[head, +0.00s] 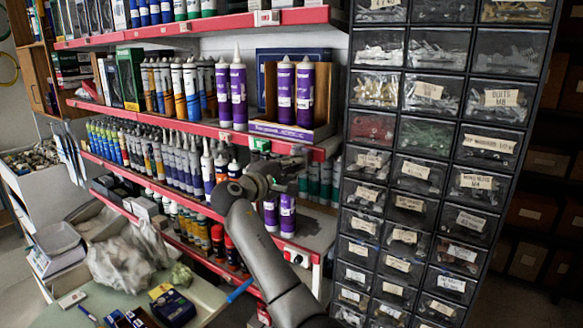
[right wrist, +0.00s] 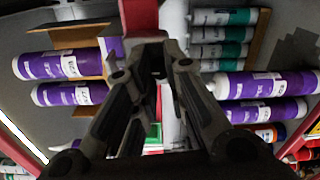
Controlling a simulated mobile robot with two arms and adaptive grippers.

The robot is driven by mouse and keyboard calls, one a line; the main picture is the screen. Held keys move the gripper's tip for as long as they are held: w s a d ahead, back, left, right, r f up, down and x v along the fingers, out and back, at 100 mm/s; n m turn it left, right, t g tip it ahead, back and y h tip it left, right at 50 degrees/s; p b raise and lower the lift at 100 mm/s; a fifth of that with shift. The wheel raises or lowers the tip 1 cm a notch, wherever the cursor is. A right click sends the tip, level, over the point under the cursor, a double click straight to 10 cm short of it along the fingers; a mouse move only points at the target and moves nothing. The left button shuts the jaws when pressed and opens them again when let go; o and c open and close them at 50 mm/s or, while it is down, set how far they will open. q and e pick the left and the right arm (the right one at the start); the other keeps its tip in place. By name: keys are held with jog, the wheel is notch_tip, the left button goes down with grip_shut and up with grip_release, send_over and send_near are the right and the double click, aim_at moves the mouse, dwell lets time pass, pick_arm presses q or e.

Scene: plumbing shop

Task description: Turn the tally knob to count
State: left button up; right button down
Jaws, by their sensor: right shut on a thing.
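My right gripper (head: 293,163) is at the front edge of the middle red shelf (head: 222,132), below the purple cartridges. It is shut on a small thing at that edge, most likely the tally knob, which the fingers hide. In the right wrist view the gripper's fingers (right wrist: 160,62) reach toward the red shelf edge (right wrist: 140,15). A small white box with a green face (head: 259,144) sits on the same shelf edge, to the left of the gripper. My left gripper is not in view.
Purple cartridges (head: 305,92) stand above the gripper, some in an open carton. More purple (head: 287,215) and green-banded cartridges (head: 314,180) stand below and behind it. A rack of small labelled drawers (head: 413,172) stands close on the right. A cluttered table (head: 205,300) is at the lower left.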

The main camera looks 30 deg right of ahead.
jog(key=c, duration=1.4)
grip_release()
jog(key=shift+a, duration=0.1)
jog(key=v, duration=1.2)
